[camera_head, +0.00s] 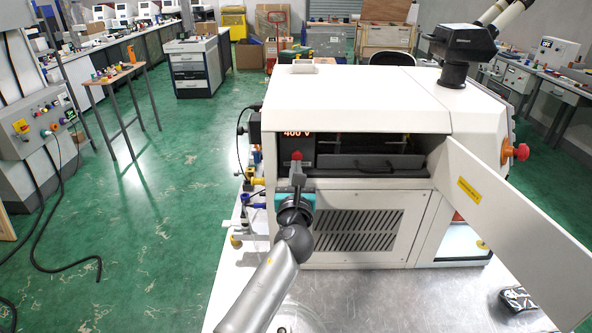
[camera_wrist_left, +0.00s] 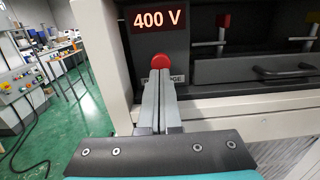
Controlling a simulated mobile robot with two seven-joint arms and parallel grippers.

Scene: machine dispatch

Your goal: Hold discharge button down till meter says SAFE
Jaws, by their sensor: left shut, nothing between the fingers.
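The meter (camera_wrist_left: 158,19) reads "400 V" in lit figures on a dark panel; the head view shows the same meter (camera_head: 297,134), its top partly cut by the cabinet edge. The red discharge button (camera_wrist_left: 162,61) is just below it, above a label partly hidden by my fingers. The button also shows in the head view (camera_head: 296,155). My left gripper (camera_head: 297,168) is shut and empty, its fingertips (camera_wrist_left: 161,72) at the button's lower edge. I cannot tell whether they touch it or whether it is pressed. My right gripper is not in view.
The white cabinet (camera_head: 350,88) has its door (camera_head: 510,220) swung open to the right. Inside, right of the panel, is a grey drawer with a black handle (camera_wrist_left: 290,73). A metal table surface (camera_head: 390,300) lies in front.

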